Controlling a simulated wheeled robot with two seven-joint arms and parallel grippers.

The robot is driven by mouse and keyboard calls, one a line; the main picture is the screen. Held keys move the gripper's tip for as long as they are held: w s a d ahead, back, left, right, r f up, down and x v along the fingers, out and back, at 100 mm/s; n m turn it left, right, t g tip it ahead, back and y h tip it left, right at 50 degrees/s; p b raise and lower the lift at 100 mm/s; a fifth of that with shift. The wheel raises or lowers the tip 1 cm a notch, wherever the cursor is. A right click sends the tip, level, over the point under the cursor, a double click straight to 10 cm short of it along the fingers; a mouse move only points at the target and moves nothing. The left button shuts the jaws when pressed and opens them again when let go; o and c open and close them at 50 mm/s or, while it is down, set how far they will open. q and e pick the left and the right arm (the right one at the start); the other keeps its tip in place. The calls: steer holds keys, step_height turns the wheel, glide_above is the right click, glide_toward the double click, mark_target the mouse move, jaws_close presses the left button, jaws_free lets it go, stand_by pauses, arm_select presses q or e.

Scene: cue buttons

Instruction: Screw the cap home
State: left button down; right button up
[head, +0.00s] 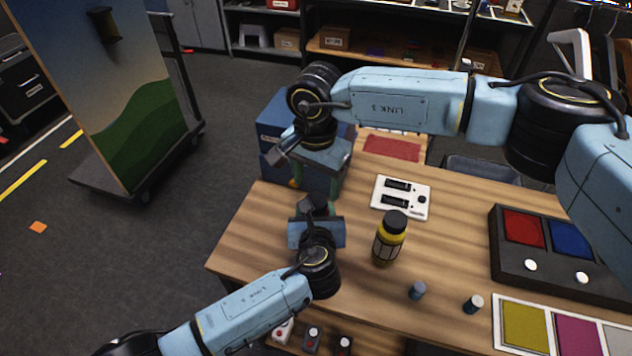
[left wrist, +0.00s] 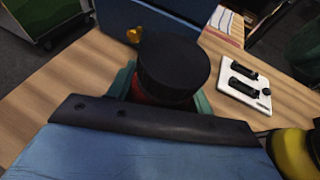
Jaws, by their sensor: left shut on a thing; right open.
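A black round cap (left wrist: 173,68) sits over a red part (left wrist: 145,97) in the left wrist view, between green pieces at its sides; I cannot tell how far down it sits. My left gripper (head: 314,212) is shut on this capped thing, near the left part of the table. The cap shows as a dark shape (head: 313,201) in the head view. My right gripper (head: 316,180) is open, just behind and above the left one, and its fingers are partly hidden. A yellow bottle (head: 387,247) with a black top stands upright to the right of the left gripper.
The wooden table (head: 450,256) holds a white panel (head: 414,206) with black parts, a dark box (head: 508,263) with red and blue pads, two small knobs and a colour card (head: 503,338). A blue bin (head: 270,130) stands behind.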

mark_target(316, 200)
steer(key=shift+c, duration=0.2)
steer(key=n, duration=0.2)
steer(key=shift+a+r+n, duration=0.1)
steer(key=shift+r+n, duration=0.25)
steer(key=shift+n, duration=0.05)
steer(key=n, duration=0.1)
steer(key=r+n, duration=0.1)
steer(key=n, duration=0.3)
steer(key=r+n, duration=0.1)
steer(key=n, duration=0.3)
steer(key=shift+r, duration=0.25)
steer(key=shift+f, duration=0.1)
steer(key=shift+f, duration=3.95)
